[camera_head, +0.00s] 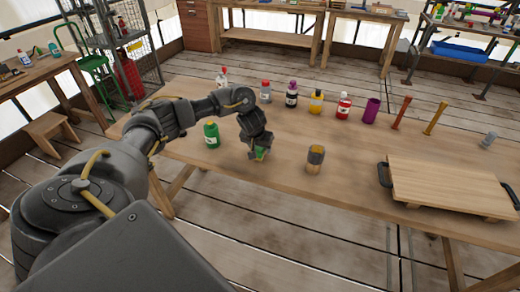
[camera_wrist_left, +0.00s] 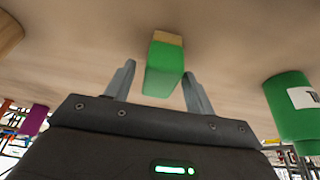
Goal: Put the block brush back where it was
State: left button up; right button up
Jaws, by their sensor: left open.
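The block brush, a green block with a tan bristle end, shows in the left wrist view (camera_wrist_left: 164,68) between the two fingers of my left gripper (camera_wrist_left: 158,88). In the head view its green part (camera_head: 261,154) shows low at the fingertips of my left gripper (camera_head: 258,152), over the wooden table (camera_head: 230,180). The jaws are open, one finger on each side of the brush, with a gap visible on both sides. Whether the brush rests on the table is hard to tell. My right gripper is not in view.
A green bottle (camera_head: 211,135) stands left of the gripper and a grey-and-wood cup (camera_head: 315,160) to its right. Several bottles, a purple cup (camera_head: 371,110) and upright sticks (camera_head: 435,118) line the back. A wooden board (camera_head: 450,185) with black handles lies right. The front middle is clear.

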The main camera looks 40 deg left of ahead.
aim_at(258, 150)
pick_arm(q)
jog(key=v, duration=0.6)
jog(key=p+v, duration=0.3)
jog(key=v, duration=0.1)
jog(key=shift+s+r, duration=0.1)
jog(key=shift+r, duration=0.1)
